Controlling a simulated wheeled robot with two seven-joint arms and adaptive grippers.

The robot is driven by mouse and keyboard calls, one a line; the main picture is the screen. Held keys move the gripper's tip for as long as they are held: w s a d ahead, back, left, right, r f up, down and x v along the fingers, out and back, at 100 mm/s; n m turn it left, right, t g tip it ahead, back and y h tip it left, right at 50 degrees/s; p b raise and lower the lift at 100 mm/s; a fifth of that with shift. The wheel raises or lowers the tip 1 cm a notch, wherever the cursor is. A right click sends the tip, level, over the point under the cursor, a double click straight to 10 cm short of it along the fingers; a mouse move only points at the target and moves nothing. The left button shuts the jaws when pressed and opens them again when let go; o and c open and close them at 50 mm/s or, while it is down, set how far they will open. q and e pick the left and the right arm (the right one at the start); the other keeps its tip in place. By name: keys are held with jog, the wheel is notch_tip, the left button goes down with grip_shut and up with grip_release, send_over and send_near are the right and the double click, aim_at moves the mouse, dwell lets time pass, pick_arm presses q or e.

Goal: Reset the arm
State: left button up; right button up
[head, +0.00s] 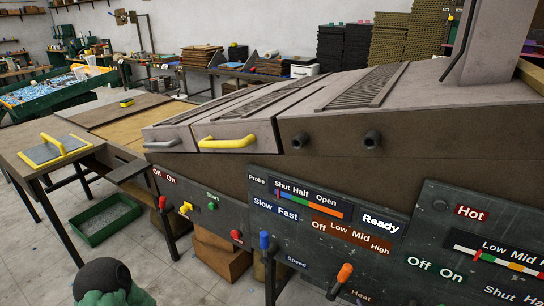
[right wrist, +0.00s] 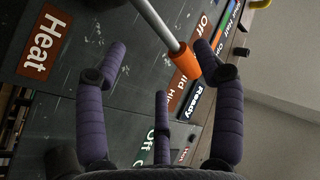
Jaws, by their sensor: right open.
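My right gripper (right wrist: 160,55) shows in the right wrist view with its purple padded fingers spread wide and nothing between them gripped. The orange-tipped Heat lever (right wrist: 186,64) slants in from the top of that view, its orange end close to the right-hand finger; I cannot tell whether they touch. In the head view the same orange-tipped lever (head: 344,273) stands out from the control panel (head: 300,252) at the lower right. My right gripper does not show in the head view. I see no left gripper.
A blue-tipped Speed lever (head: 264,241) stands left of the orange one. The machine's yellow handle (head: 227,143) is above the panel. A green tray (head: 103,219) lies on the floor at left. A black round shape with green (head: 100,280) sits at the bottom left, unclear what.

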jog(key=w+a+f+g, duration=0.1)
jog(key=a+f+g, duration=0.1)
jog(key=f+g, duration=0.25)
jog(key=w+a+f+g, duration=0.1)
jog(key=a+f+g, duration=0.2)
jog(key=f, duration=0.3)
jog(key=s+a+f+m+g, duration=0.2)
jog(key=s+a+f+g, duration=0.35)
jog(key=s+f, duration=0.2)
jog(key=s+a+f+m+g+y, duration=0.15)
jog(key=s+a+g, duration=0.25)
jog(key=s+g, duration=0.7)
notch_tip(320, 180, up, 8)
jog(key=s+a+n+t+p, duration=0.1)
jog(key=s+a+t+p, duration=0.1)
jog(key=p, duration=0.4)
jog(key=shift+f+t, duration=0.2)
jog(key=shift+t, duration=0.5)
jog(key=shift+w+d+n+h, duration=0.1)
jog(key=shift+n+h, duration=0.15)
